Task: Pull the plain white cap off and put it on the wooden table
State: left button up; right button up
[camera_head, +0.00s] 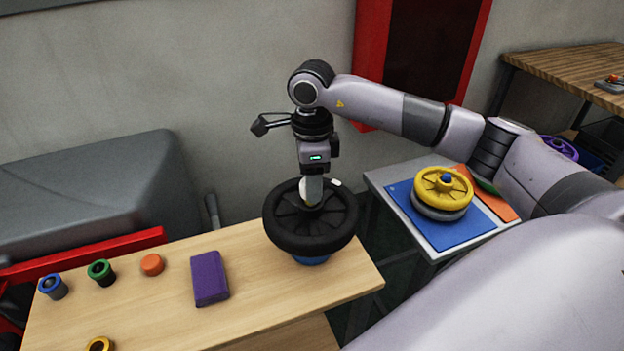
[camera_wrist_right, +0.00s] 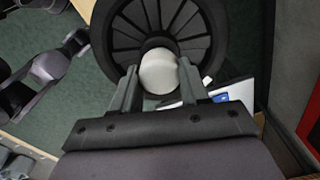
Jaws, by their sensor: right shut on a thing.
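The plain white cap (camera_wrist_right: 159,72) shows between the fingers of my right gripper (camera_wrist_right: 158,88) in the right wrist view. In the head view the white cap (camera_head: 304,188) is mostly hidden behind my right gripper (camera_head: 312,198), which points down at the hub of a black spoked wheel (camera_head: 330,240). My right gripper is shut on the cap. I cannot tell whether the cap is still seated on the hub. The wheel rests over a blue base (camera_head: 312,260) on the wooden table (camera_head: 150,310). My left gripper is not in view.
A purple block (camera_head: 209,278), an orange cap (camera_head: 152,265) and blue, green and yellow ringed pieces (camera_head: 101,272) stand on the table's left part. Free wood lies in front of the wheel. A side table (camera_head: 405,222) at right holds a yellow wheel (camera_head: 442,185).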

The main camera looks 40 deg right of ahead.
jog(key=shift+r+p, duration=2.05)
jog(key=shift+r, duration=1)
